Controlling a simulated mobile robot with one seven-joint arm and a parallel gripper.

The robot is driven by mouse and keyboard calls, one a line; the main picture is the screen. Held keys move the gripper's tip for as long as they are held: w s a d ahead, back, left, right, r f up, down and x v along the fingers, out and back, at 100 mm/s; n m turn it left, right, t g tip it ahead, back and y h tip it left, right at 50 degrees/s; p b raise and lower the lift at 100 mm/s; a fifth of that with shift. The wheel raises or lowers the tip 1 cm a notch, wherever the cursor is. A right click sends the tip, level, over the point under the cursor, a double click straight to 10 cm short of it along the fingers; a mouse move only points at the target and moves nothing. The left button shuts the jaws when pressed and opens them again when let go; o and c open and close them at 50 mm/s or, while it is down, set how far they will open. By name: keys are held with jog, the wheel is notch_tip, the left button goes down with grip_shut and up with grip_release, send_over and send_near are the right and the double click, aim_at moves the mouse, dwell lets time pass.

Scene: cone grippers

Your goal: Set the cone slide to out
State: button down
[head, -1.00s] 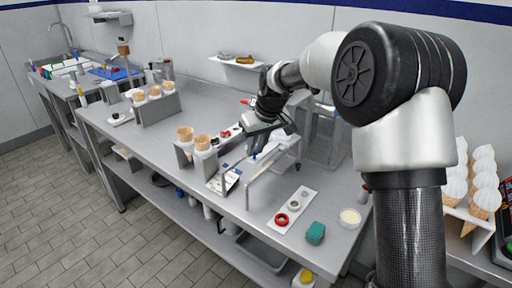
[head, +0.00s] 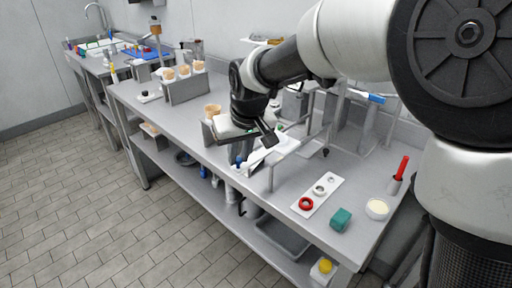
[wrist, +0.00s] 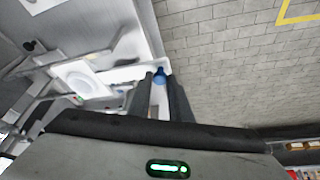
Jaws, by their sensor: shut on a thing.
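The cone slide is a white strip (wrist: 118,74) with a blue knob (wrist: 160,73) at its end, seen in the wrist view. In the head view the blue knob (head: 239,160) shows at the front edge of the steel counter, beside the white slide body (head: 277,150). My gripper (wrist: 160,86) has its two dark fingers at the knob and is shut on it. In the head view my gripper's body (head: 246,138) hides much of the slide. How far the slide is drawn out is hard to tell.
Clear panels and a metal frame (head: 272,178) stand right of my gripper. A cone holder (head: 187,88) stands back left. Floor in front is clear.

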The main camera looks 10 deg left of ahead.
jog(key=shift+s+a, duration=0.65)
jog(key=shift+s, duration=0.3)
jog(key=shift+f, duration=0.1)
jog(key=c, duration=1.6)
grip_release()
jog(key=shift+s, duration=0.1)
jog(key=p+v, duration=0.2)
jog(key=v, duration=1.5)
jog(key=shift+s+d+r+p, duration=0.1)
jog(key=shift+r+p, duration=0.15)
jog(key=shift+p, duration=0.15)
